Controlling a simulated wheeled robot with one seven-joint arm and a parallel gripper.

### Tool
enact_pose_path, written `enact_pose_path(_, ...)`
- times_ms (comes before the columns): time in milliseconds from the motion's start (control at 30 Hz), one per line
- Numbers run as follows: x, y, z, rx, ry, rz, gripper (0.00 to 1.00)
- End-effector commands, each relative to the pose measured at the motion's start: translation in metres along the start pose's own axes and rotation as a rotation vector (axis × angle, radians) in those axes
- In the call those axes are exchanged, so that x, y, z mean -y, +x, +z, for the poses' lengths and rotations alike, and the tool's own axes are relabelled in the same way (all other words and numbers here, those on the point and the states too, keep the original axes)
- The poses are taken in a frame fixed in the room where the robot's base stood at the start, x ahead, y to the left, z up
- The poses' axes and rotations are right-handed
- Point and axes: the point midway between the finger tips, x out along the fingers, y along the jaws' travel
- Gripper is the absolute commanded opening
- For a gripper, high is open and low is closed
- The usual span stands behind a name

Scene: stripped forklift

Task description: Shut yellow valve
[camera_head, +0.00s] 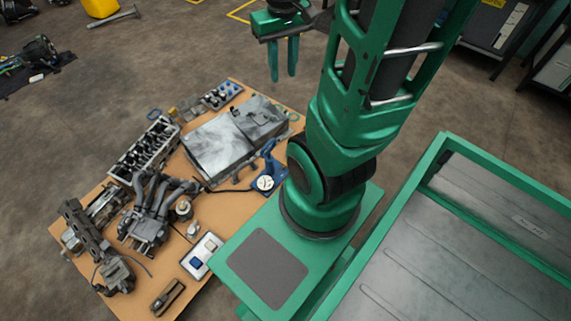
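I cannot make out a yellow valve in this view. My gripper (283,78) hangs at the top centre with its two green fingers pointing down. A gap shows between the fingers, and nothing is held in it. It is above bare floor, beyond the far edge of the cardboard sheet. A yellow object (101,8) stands on the floor at the top left, cut off by the frame edge; it looks like a container, and no valve can be told on it.
A cardboard sheet (218,209) on the floor carries engine parts, including a grey metal block (237,137) and a manifold (149,205). A grey metal bar (115,18) lies by the yellow object. Dark cabinets (495,38) stand at top right.

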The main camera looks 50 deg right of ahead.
Motion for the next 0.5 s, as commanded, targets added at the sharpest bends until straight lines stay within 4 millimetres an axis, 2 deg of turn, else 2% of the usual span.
enact_pose_path(33,-0.004,0.011,-0.015,0.003,-0.019,0.001,0.27)
enact_pose_path(200,-0.017,0.049,-0.063,-0.016,-0.099,-0.001,0.27)
enact_pose_path(367,-0.03,0.093,-0.103,-0.036,-0.17,-0.01,0.27)
enact_pose_path(500,-0.044,0.137,-0.133,-0.056,-0.228,-0.021,0.27)
